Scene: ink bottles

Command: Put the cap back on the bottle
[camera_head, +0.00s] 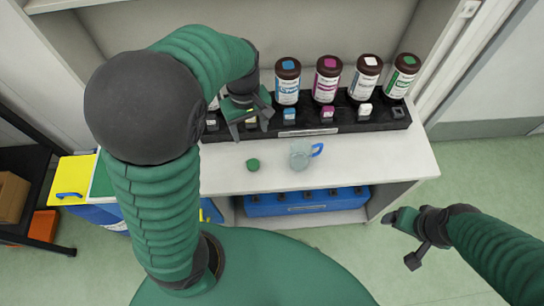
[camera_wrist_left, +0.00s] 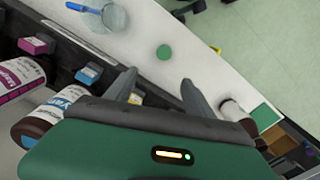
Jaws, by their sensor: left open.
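A small round green cap (camera_head: 253,165) lies on the white counter in front of the bottle rack; it also shows in the left wrist view (camera_wrist_left: 164,52). Several brown bottles stand in the rack, among them a blue-labelled one (camera_head: 288,82), a magenta one (camera_head: 327,80) and a green one (camera_head: 402,77). My left gripper (camera_head: 250,126) is open over the rack's left part, behind the cap. Its spread fingers show in the wrist view (camera_wrist_left: 158,78), with nothing gripped. My right gripper (camera_head: 400,238) is off the counter's right end.
Small coloured-top pieces sit along the black rack's front (camera_head: 372,123). A blue crate (camera_head: 308,202) is on the shelf below. The counter's front strip (camera_head: 385,160) is clear at right.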

